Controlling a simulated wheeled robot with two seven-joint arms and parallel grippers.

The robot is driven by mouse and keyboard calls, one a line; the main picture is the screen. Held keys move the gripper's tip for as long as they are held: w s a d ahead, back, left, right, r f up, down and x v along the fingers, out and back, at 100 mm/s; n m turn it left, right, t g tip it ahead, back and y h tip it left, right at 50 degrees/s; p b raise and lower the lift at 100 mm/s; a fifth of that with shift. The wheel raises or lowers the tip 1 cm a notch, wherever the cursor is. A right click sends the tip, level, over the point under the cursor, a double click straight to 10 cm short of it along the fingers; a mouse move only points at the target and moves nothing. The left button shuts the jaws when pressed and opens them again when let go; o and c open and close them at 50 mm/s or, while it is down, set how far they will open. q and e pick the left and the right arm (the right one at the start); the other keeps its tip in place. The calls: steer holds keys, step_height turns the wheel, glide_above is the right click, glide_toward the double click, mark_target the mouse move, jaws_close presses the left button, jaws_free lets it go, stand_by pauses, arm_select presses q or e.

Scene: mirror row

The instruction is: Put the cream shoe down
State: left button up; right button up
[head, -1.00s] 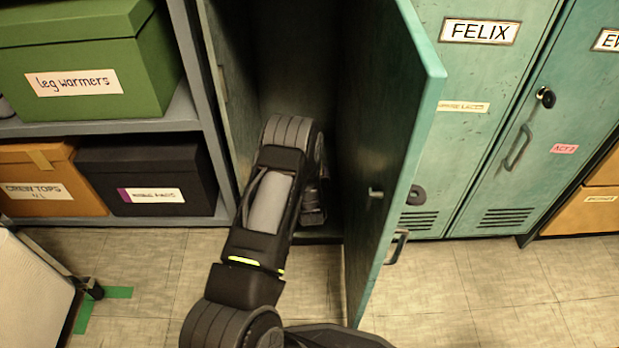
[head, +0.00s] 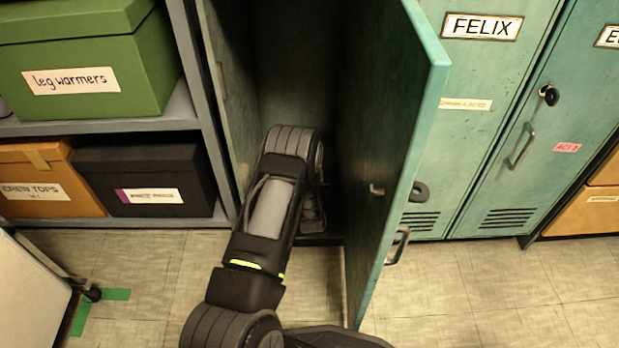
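The cream shoe is not visible. One of my arms reaches from the bottom of the head view into an open teal locker (head: 345,60), and its bent forearm fills the lower part of the opening. A dark part of this arm shows low inside, near the locker floor; I cannot make out any fingers there. Its gripper is hidden behind the arm or in the dark interior, so I cannot see what it holds. My other gripper is out of view.
The open locker door (head: 397,150) stands close to the right of my arm. A grey shelf (head: 120,126) with a green box (head: 85,50), an orange box (head: 38,180) and a black box (head: 148,178) is on the left.

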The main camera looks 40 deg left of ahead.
arm_select(q)
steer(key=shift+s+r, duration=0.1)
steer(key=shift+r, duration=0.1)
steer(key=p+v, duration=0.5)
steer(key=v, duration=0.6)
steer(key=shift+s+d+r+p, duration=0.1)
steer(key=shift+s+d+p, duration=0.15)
steer(key=shift+p, duration=0.15)
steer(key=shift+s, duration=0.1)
